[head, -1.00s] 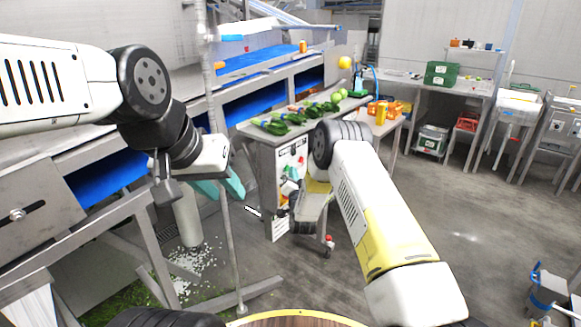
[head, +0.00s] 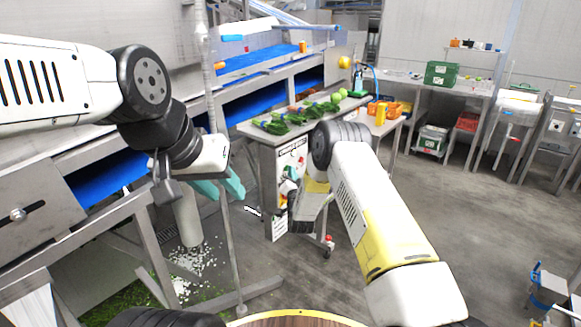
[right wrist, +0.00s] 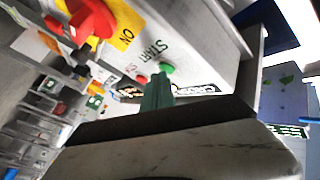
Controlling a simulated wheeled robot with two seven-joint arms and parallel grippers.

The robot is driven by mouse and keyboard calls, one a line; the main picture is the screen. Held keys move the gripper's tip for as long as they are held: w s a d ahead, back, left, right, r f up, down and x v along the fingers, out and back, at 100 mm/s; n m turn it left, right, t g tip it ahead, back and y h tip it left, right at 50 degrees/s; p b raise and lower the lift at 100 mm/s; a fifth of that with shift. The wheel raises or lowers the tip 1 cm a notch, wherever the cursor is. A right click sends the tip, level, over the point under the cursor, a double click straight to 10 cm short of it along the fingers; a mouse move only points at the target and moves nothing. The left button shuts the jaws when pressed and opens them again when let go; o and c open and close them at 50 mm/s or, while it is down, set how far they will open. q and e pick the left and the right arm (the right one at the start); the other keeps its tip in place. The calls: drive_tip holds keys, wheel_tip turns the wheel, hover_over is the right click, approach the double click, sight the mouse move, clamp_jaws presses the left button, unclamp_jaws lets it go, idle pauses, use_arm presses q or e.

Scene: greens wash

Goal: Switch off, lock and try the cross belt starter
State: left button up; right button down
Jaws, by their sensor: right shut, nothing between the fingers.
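The cross belt starter is a grey box (right wrist: 195,45) filling the upper part of the right wrist view. It has a red rotary handle (right wrist: 95,18) on a yellow plate (right wrist: 128,20) with "ON" printed on it; I cannot tell its exact setting. A green button (right wrist: 166,69) under the word START and a red button (right wrist: 142,79) sit beside a partly hidden label. My right gripper (right wrist: 158,85) is shut and empty, its green fingertips at or just short of the green button; contact is unclear. My left gripper (head: 221,185) is open and empty, beside a thin pole. No padlock can be made out.
A metal table (head: 262,133) with leafy greens stands above the starter. Blue conveyor belts (head: 200,113) run behind on the left. The floor at right is mostly clear.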

idle(0.5)
drive_tip(key=shift+s+d, duration=0.45)
drive_tip(key=shift+d, duration=0.15)
drive_tip(key=shift+s+d, duration=0.75)
drive_tip(key=shift+d, duration=0.3)
drive_tip(key=shift+s+d, duration=0.75)
drive_tip(key=shift+d, duration=0.25)
